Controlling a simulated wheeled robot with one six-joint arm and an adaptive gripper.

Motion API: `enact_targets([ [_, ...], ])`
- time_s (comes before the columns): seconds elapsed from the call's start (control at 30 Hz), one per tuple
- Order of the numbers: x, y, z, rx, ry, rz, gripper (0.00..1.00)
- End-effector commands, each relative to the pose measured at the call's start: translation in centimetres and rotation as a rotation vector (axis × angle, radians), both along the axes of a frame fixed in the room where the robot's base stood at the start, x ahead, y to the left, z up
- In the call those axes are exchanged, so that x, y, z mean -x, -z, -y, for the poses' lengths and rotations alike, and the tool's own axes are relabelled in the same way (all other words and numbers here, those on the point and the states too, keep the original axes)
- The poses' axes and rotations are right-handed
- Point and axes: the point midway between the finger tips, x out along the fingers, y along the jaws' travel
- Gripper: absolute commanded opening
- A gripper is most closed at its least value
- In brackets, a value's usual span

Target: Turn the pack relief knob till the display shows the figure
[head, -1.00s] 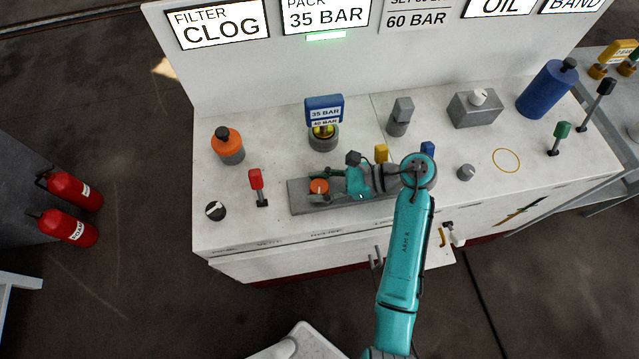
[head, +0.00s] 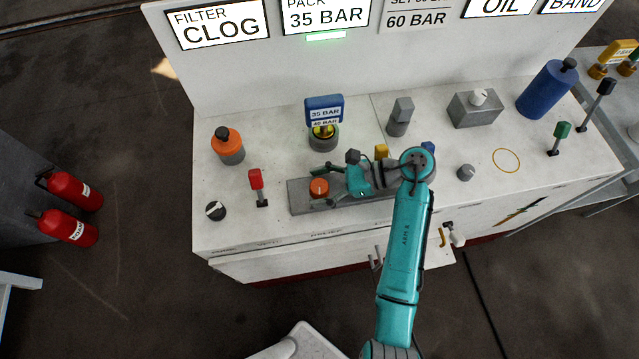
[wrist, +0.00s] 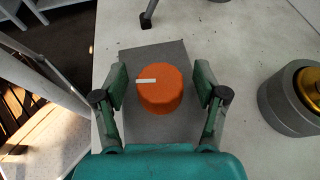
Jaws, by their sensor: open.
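The orange relief knob (head: 319,188) sits on a long grey plate (head: 301,204) on the bench. It also shows in the wrist view (wrist: 163,98), with its white mark pointing left. My gripper (wrist: 160,84) is open, with one finger on each side of the knob and a visible gap to each. In the head view my gripper (head: 327,178) is at the knob, its fingers partly hard to make out. The pack display (head: 326,16) reads 35 BAR, with a green bar lit below it. The panel (head: 416,18) to its right reads 60 BAR; its top line is cut off.
A gauge-like post with a blue tag (head: 324,106) stands behind the knob. A red lever (head: 257,186), a black knob (head: 215,211) and an orange-topped cylinder (head: 228,146) stand to the left. A yellow block (head: 381,151) is behind my wrist. Bare bench lies between several of these.

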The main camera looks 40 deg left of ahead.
Motion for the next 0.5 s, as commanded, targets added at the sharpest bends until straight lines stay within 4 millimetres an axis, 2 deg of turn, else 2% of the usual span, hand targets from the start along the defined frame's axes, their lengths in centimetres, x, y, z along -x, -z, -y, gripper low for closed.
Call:
enact_targets([
  [0.23,0.0,-1.0,0.0,-0.001,0.0,0.001,0.72],
  [0.5,0.0,-5.7,0.0,-0.002,-0.001,0.004,0.72],
])
